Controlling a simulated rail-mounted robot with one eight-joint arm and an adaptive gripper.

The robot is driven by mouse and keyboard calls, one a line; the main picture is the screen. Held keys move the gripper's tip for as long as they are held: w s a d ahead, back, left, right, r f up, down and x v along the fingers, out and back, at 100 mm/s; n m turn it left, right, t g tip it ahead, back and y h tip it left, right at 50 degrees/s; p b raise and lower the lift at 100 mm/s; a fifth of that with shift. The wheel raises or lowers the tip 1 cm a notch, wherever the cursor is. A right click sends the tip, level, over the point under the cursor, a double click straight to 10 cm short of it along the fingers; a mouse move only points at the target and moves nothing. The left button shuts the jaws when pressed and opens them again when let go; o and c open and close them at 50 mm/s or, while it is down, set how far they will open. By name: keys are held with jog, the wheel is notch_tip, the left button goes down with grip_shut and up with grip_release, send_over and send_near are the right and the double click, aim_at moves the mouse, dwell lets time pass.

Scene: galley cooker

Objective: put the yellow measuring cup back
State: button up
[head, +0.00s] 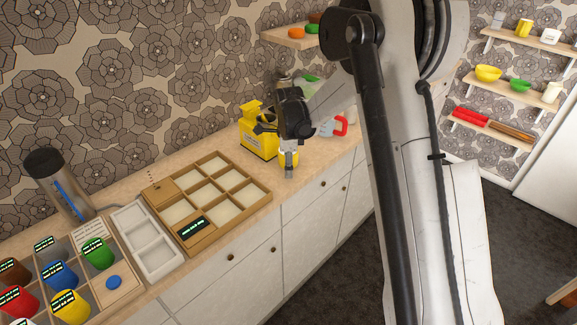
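My gripper (289,168) points down over the counter near its front edge, right of the wooden divided tray. A small yellow object, perhaps the yellow measuring cup (282,157), shows right at its fingertips and is mostly hidden by them. I cannot tell whether the fingers are closed on it or only beside it. A yellow labelled cup (72,305) stands in the rack at the lower left, among cups of other colours. The wooden tray (228,212) has several pale, empty-looking compartments, one with a wooden cover and one with a dark label.
A yellow box-like item (257,132) stands behind my gripper. A clear jug with a red handle (334,127) is to its right. A white tray (146,240) and a dark-topped steel cylinder (60,186) are left. Wall shelves (520,90) hold coloured bowls at the far right.

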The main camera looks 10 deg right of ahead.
jog(key=o, duration=1.1)
jog(key=shift+o, duration=0.2)
jog(key=shift+r, duration=0.1)
